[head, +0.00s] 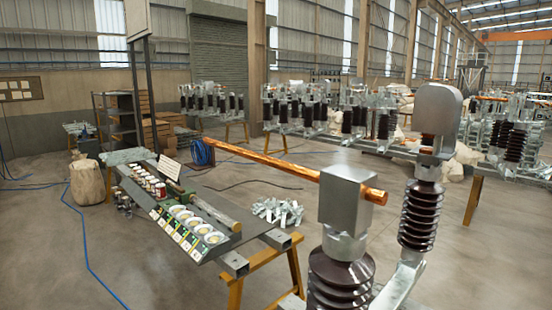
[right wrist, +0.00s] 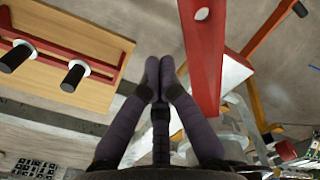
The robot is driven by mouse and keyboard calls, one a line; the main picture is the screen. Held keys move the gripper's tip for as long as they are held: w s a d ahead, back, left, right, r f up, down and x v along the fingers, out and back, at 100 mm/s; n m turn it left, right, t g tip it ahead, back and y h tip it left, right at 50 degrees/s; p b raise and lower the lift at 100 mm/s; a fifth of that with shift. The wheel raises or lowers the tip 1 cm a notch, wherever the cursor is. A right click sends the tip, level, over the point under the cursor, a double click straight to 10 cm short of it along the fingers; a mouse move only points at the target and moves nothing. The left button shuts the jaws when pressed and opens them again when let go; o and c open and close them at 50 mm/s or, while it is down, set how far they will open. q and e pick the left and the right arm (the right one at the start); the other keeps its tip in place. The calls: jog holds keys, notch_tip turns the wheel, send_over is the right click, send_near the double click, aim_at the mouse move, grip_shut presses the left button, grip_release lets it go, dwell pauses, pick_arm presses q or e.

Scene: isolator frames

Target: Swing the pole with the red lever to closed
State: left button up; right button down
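In the head view a long copper pole (head: 275,162) runs from the back left to a silver block (head: 345,195) on a dark brown ribbed insulator (head: 340,275). Its near end sticks out past the block. A second brown insulator (head: 418,215) with a silver head (head: 437,110) stands to the right, apart from the pole's long free part. In the right wrist view a red bar (right wrist: 204,65) with a round hole, possibly the red lever, lies right of my right gripper (right wrist: 160,68). That gripper's purple fingers are together, with nothing seen between them. My left gripper is not in view.
A bench (head: 268,257) with gauges (head: 187,225) and metal parts stands at left. The right wrist view shows a wooden board (right wrist: 75,50) with a red frame (right wrist: 60,55) and black handles (right wrist: 73,78) left of my gripper. More insulator units (head: 515,130) stand behind.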

jog(key=shift+f, duration=0.2)
dwell(0.5)
jog(key=shift+f+b, duration=2)
jog(key=shift+f, duration=0.15)
jog(key=shift+a, duration=0.1)
jog(key=shift+w+a+b, duration=0.15)
jog(key=shift+a+b, duration=0.15)
jog(key=shift+a, duration=1.2)
jog(key=shift+w+a+b, duration=0.15)
jog(key=shift+a+b, duration=0.15)
jog(key=shift+a, duration=1.25)
